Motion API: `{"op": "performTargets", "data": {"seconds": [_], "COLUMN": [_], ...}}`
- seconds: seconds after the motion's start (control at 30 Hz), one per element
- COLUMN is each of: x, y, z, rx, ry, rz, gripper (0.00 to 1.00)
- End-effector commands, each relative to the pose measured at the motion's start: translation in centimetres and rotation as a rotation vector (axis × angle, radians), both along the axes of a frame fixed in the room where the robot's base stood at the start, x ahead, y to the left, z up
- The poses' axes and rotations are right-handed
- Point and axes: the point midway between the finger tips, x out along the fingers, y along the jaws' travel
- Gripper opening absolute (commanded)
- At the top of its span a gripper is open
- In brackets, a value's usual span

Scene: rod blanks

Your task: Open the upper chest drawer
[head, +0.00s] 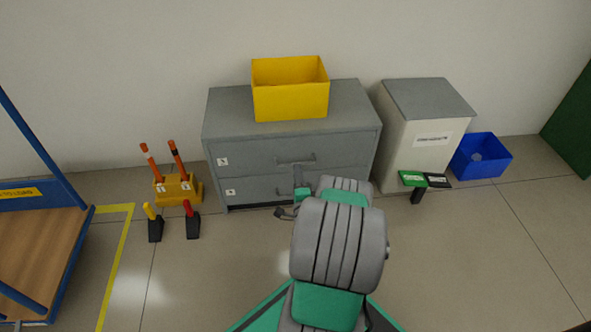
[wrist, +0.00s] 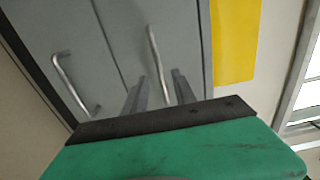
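The grey chest (head: 350,95) stands against the wall with two drawers, one above the other. The upper drawer (head: 245,157) looks closed, and its bar handle (head: 295,161) shows in the head view. My gripper (wrist: 161,74) is open in front of the chest. In the wrist view, the upper drawer handle (wrist: 154,48) runs down between the two fingers. I cannot tell whether the fingers touch it. The lower drawer handle (wrist: 72,84) lies to the left there. In the head view my arm hides part of the lower drawer (head: 250,191) and most of my gripper.
An open yellow box (head: 290,102) stands on the chest. A pale cabinet (head: 400,150) and a blue bin (head: 482,157) are to the right. A yellow holder with rods (head: 178,190) stands on the floor to the left, beside a blue-framed cart (head: 40,250).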

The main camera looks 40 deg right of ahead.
Motion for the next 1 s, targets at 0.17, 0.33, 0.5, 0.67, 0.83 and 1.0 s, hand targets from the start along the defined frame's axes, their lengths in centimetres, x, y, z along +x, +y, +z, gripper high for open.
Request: {"op": "performTargets", "data": {"seconds": [0.17, 0.33, 0.5, 0.67, 0.83, 1.0], "x": [2.6, 4.1, 4.5, 4.5, 4.5, 4.5], "y": [-1.6, -2.6, -2.9, -2.9, -2.9, -2.9], "z": [0.0, 0.0, 0.0, 0.0, 0.0, 0.0], "rx": [-0.002, -0.003, -0.001, -0.001, -0.002, -0.002], "ry": [0.002, 0.003, 0.004, 0.003, 0.004, 0.004], "rz": [0.004, 0.004, 0.003, 0.003, 0.003, 0.003], "gripper": [0.33, 0.33, 0.33, 0.33, 0.19, 0.05]}}
